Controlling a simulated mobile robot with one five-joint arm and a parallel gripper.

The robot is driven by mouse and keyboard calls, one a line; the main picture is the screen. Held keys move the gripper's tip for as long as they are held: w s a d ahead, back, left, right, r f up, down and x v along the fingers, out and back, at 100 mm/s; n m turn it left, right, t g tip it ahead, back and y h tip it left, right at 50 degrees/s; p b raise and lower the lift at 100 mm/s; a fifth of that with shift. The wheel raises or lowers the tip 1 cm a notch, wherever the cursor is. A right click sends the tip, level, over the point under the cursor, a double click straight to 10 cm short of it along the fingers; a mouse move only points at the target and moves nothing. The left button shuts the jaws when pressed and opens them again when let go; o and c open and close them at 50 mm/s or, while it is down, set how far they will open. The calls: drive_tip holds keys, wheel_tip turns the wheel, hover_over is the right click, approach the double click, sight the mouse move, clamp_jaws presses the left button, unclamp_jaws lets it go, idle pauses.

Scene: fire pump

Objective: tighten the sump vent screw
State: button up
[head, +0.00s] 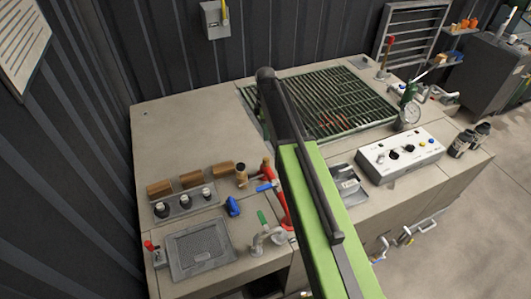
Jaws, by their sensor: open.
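I cannot pick out the sump vent screw for certain; it may be too small or behind my arm. My green and black arm crosses the middle of the head view and hides part of the bench. I see no jaws at its dark far end, so my gripper is not in view. Left of the arm are a grey pipe fitting (268,239), a green lever (262,217), a red pipe (281,205) with a blue handle and a blue knob (232,206). A pressure gauge (411,112) stands at the right by a green valve.
A dark green grating (325,98) covers an opening at the back. A white control box (401,154) sits at the right, with dark jars (463,143) beside it. The back left bench top is clear.

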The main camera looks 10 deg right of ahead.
sight(266, 158)
wheel_tip(266, 158, down, 18)
drive_tip(key=b, duration=1.7)
drive_tip(key=shift+r+b, duration=0.15)
drive_tip(key=shift+b, duration=0.25)
drive_tip(key=shift+r, duration=0.1)
clamp_jaws()
